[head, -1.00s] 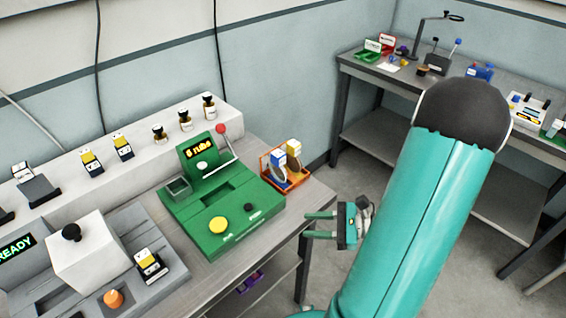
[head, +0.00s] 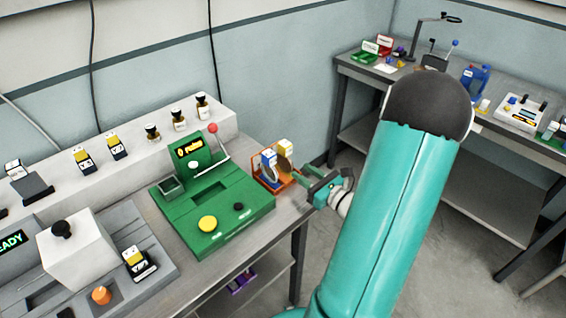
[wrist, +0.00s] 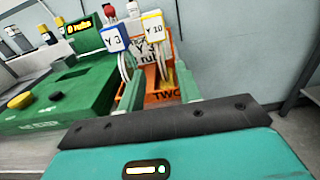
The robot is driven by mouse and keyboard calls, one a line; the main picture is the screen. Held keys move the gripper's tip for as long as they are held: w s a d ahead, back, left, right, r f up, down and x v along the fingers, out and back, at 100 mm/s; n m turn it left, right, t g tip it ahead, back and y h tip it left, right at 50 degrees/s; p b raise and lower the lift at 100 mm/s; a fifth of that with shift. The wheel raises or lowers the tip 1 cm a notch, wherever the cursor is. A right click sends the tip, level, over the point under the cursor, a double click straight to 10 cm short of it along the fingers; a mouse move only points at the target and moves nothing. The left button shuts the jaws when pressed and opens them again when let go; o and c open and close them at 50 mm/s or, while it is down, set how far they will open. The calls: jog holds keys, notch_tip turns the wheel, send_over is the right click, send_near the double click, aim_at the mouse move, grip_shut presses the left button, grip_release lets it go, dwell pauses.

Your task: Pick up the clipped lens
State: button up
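Two lenses held in clips stand upright in an orange rack (wrist: 160,97) at the right end of the near bench. One has a blue-edged clip marked Y 3 (wrist: 115,40), which is also in the head view (head: 268,159). The other has a yellow-edged clip marked Y 10 (wrist: 153,29), also in the head view (head: 286,147). Their round lenses hang below the clips. My gripper (wrist: 159,91) is open and empty, its green fingers apart in front of the rack. In the head view my gripper (head: 301,178) is just right of the rack. I cannot tell whether it touches anything.
A green machine (head: 215,210) with a red-knobbed lever and yellow button stands left of the rack. A white shelf (head: 140,155) with small bottles and blocks runs behind it. The wall is close behind; open floor lies to the right.

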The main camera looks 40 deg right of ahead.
aim_at(285, 171)
jog(key=w, duration=0.9)
grip_shut()
